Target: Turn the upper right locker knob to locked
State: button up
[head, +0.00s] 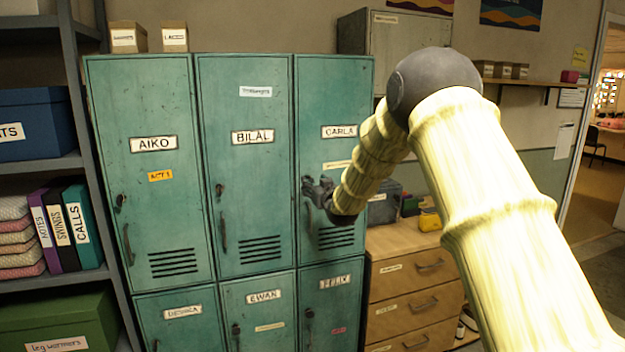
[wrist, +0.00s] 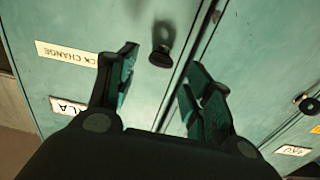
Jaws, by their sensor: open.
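The upper right locker door (head: 325,95) is teal and labelled CARLA. My gripper (head: 318,192) is in front of its left edge and hides its knob in the head view. In the wrist view the dark knob (wrist: 161,48) shows near the door seam, ahead of the fingertips and roughly between them. My gripper (wrist: 161,62) is open and empty there, its two fingers spread apart. I see no contact between fingers and knob. I cannot tell the knob's setting.
The BILAL locker (head: 248,100) adjoins on the left; its knob (wrist: 308,103) shows at the wrist view's right edge. The FELIX locker (head: 333,310) is below. A wooden drawer unit (head: 385,290) stands to the right, below my arm. A shelf (head: 45,165) stands at left.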

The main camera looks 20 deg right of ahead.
aim_at(311, 181)
jog(key=shift+w+p, duration=0.45)
jog(key=shift+w, duration=1.2)
jog(key=c, duration=1)
